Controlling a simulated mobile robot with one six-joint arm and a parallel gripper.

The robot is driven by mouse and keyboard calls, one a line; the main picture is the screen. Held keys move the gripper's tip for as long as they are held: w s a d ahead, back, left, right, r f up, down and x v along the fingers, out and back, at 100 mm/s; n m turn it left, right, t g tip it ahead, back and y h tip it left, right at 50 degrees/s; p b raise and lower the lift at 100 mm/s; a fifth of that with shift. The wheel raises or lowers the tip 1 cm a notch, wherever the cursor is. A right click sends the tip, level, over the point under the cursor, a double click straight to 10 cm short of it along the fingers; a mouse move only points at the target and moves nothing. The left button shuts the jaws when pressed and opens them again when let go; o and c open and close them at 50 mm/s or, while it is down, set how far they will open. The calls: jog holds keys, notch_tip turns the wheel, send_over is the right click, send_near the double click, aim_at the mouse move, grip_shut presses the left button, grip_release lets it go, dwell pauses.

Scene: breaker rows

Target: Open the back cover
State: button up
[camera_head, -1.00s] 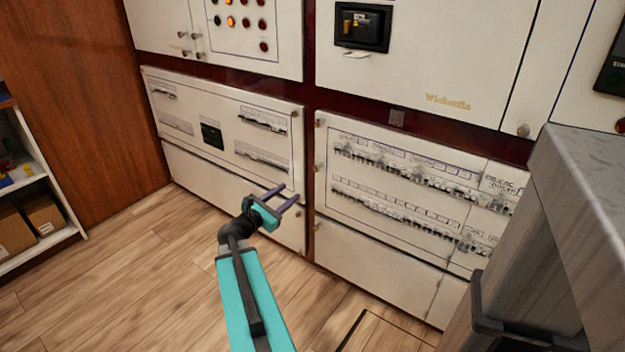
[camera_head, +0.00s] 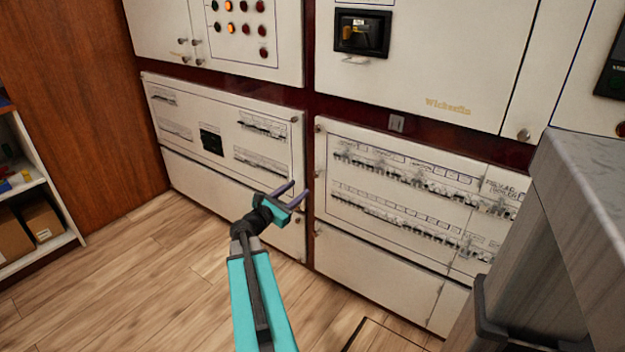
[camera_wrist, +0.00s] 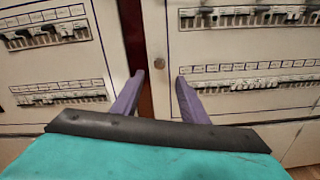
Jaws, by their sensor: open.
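Two white lower panels with breaker rows face me, a left panel (camera_head: 225,105) and a right panel (camera_head: 400,235). Both look shut, and I cannot tell which one is the back cover. My gripper (camera_head: 300,190) is open and empty, with purple fingers pointing at the cabinet near the gap between the panels. In the wrist view, my gripper (camera_wrist: 160,80) has its fingertips apart, with a small round knob (camera_wrist: 159,63) showing between them. The knob sits on the left edge of the right panel (camera_wrist: 230,55). Contact with the panel cannot be told.
A grey metal surface (camera_head: 590,180) stands close at the right. A shelf with boxes (camera_head: 40,218) stands at the left. Upper cabinet doors (camera_head: 420,60) hang above the panels. The wooden floor (camera_head: 150,270) is clear at lower left.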

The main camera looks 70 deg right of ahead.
aim_at(315, 175)
jog(key=b+x, duration=0.1)
jog(key=x, duration=0.8)
jog(key=shift+s+d, duration=0.1)
jog(key=shift+d, duration=0.3)
